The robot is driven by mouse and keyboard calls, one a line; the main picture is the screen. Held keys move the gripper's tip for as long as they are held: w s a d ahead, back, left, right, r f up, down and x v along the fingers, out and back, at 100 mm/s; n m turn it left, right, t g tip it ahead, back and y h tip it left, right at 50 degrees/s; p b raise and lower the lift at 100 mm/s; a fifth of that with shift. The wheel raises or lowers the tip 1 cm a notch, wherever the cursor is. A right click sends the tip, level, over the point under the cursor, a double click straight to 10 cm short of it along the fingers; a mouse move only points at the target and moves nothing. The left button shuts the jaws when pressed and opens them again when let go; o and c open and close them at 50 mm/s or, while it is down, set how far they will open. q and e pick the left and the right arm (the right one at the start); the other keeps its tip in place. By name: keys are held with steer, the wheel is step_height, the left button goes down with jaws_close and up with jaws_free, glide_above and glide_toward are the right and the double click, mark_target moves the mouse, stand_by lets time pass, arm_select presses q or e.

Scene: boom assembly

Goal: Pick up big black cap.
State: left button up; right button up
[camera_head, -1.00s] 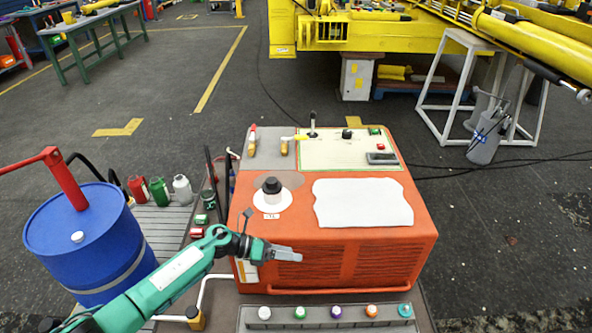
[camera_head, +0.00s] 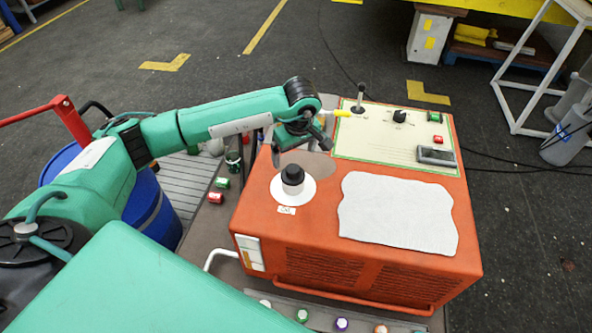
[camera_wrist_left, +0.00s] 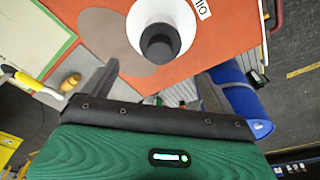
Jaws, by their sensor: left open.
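The big black cap (camera_head: 293,175) sits upright on a white round collar (camera_head: 293,189) on top of the orange machine, with a small label in front of it. It also shows in the left wrist view as a dark round cap (camera_wrist_left: 160,43) on the white collar. My left gripper (camera_head: 277,156) is just behind and left of the cap, above the machine top. In the left wrist view its two fingers (camera_wrist_left: 158,75) are spread wide and empty, with the cap ahead between their tips. They do not appear to touch it. My right gripper is not in view.
The orange machine (camera_head: 360,270) carries a white cloth (camera_head: 398,213) right of the cap and a panel (camera_head: 390,135) with levers and knobs behind. A blue drum (camera_head: 155,205) stands at the left. Several small coloured caps, including a purple one (camera_head: 341,324), lie along the front.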

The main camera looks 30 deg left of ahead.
mark_target(293, 168)
arm_select(q)
steer(key=f, duration=0.4)
steer(key=shift+w+a, duration=0.2)
steer(key=shift+w, duration=0.05)
steer(key=shift+f+p, duration=0.4)
steer(key=shift+p, duration=0.05)
steer(key=f, duration=0.1)
steer(key=f+p, duration=0.1)
steer(key=f, duration=0.2)
steer(key=shift+a+f+p, duration=0.25)
steer(key=shift+f+p, duration=0.05)
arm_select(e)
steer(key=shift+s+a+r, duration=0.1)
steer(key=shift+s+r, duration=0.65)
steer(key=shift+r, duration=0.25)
arm_select(q)
steer(key=shift+w, duration=0.1)
steer(key=c, duration=1.1)
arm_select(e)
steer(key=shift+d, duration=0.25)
arm_select(q)
steer(key=shift+c, duration=0.2)
